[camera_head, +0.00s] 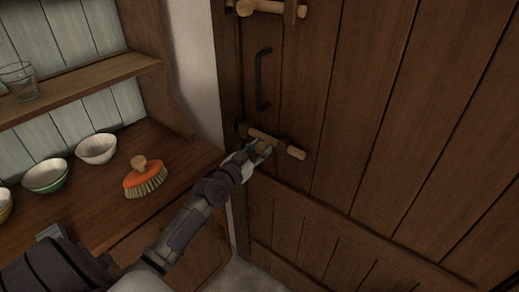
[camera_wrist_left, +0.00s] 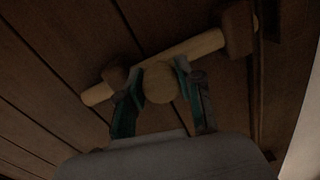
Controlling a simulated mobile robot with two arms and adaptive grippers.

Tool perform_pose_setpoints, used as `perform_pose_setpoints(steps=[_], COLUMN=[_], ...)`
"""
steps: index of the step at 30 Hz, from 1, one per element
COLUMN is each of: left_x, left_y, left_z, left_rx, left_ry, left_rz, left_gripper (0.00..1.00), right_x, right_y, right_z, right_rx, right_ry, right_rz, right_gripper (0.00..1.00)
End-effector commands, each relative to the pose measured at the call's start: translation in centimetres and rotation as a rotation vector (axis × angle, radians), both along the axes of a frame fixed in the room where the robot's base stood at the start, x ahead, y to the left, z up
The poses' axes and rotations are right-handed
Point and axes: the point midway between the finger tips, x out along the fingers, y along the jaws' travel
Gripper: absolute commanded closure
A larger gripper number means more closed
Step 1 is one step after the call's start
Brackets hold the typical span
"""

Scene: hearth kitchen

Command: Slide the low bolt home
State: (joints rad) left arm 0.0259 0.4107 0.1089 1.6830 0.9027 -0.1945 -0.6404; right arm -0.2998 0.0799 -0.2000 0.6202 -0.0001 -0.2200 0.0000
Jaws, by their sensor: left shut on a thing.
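The low bolt is a pale round wooden rod (camera_head: 296,153) lying across the dark plank door, with darker wooden blocks around it. It also shows in the left wrist view (camera_wrist_left: 195,48), where one block (camera_wrist_left: 238,28) is near the door's edge and another (camera_wrist_left: 115,76) is toward the other end. A round knob (camera_wrist_left: 160,84) stands out from the rod between these blocks. My left gripper (camera_head: 262,151) is shut on this knob, with a finger on each side of it in the wrist view (camera_wrist_left: 160,90). My right gripper is out of view.
A black door handle (camera_head: 260,80) and an upper wooden bolt (camera_head: 265,7) are above the low bolt. At left, a wooden counter (camera_head: 105,205) holds an orange brush (camera_head: 145,180) and bowls (camera_head: 96,148). A glass (camera_head: 20,82) stands on the shelf.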

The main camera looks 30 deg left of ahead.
Motion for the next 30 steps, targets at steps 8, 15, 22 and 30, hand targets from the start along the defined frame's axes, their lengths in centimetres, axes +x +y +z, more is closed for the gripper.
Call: perform_pose_setpoints(steps=[8,15,22,30], left_x=[0.0,0.3,0.4,0.4], left_y=[0.2,3.6,5.0,5.1], left_z=[-0.1,-0.6,-0.1,0.1], left_rx=[0.001,0.006,0.002,0.001], left_ry=[0.000,-0.002,0.000,-0.001], left_rz=[0.000,0.001,0.002,0.004], left_gripper=[1.00,1.00,1.00,0.58], right_x=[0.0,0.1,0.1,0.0], right_y=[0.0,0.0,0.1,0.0], right_z=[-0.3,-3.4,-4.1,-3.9], right_rx=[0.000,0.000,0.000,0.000], right_ry=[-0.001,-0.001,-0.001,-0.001], right_rz=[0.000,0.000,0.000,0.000], right_gripper=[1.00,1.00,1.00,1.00])
